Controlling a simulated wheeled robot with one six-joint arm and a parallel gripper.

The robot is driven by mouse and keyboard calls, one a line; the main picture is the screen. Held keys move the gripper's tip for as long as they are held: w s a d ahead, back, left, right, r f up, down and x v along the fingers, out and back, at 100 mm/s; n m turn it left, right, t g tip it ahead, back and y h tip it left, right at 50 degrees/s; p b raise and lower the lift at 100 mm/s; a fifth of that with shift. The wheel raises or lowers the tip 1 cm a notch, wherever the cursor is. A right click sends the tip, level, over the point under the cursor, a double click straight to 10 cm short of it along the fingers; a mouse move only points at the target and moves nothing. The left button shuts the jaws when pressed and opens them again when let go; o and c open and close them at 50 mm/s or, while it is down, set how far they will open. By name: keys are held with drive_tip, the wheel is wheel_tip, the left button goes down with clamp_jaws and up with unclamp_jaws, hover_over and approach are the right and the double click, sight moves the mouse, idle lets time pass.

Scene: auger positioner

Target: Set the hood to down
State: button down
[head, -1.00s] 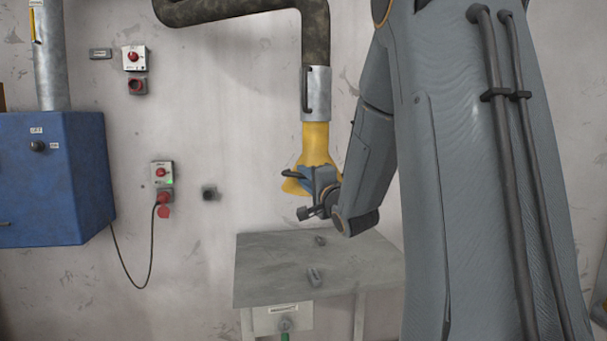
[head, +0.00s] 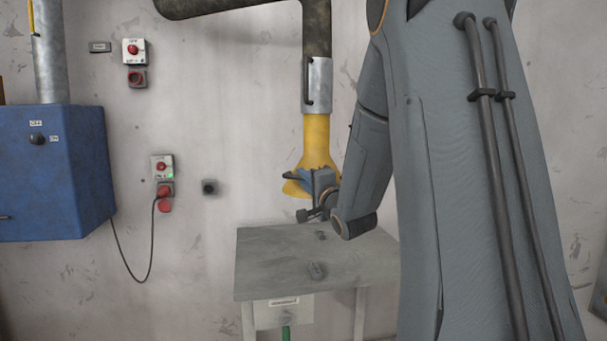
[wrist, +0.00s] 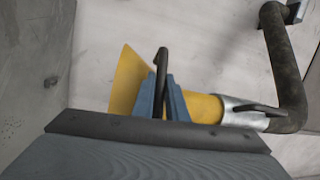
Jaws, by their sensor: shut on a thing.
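The yellow hood (head: 316,140) hangs at the lower end of a dark hose, below a silver collar (head: 318,84), above the grey table. Its flared mouth is partly hidden behind my gripper (head: 302,176). In the wrist view the yellow hood (wrist: 126,82) lies behind the blue fingers of my gripper (wrist: 161,98). The fingers are shut on a dark handle (wrist: 161,66) at the hood, which sticks up between them. In the head view my arm covers the right side of the hood's mouth.
The grey table (head: 270,262) stands under the hood with small dark items on it. A blue box (head: 60,180) with a pipe is on the left wall. Red switches (head: 163,166) and a cable are between. My arm blocks the right.

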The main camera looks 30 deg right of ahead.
wheel_tip(320, 180, down, 9)
drive_tip(key=b, duration=0.3)
drive_tip(key=shift+r, duration=0.2)
drive_tip(key=c, duration=2)
unclamp_jaws()
drive_tip(key=shift+c, duration=0.2)
drive_tip(key=shift+b, duration=0.3)
drive_tip(key=s+f+b, duration=0.1)
drive_tip(key=s, duration=0.6)
drive_tip(key=shift+s+a, duration=0.25)
drive_tip(key=shift+s, duration=0.1)
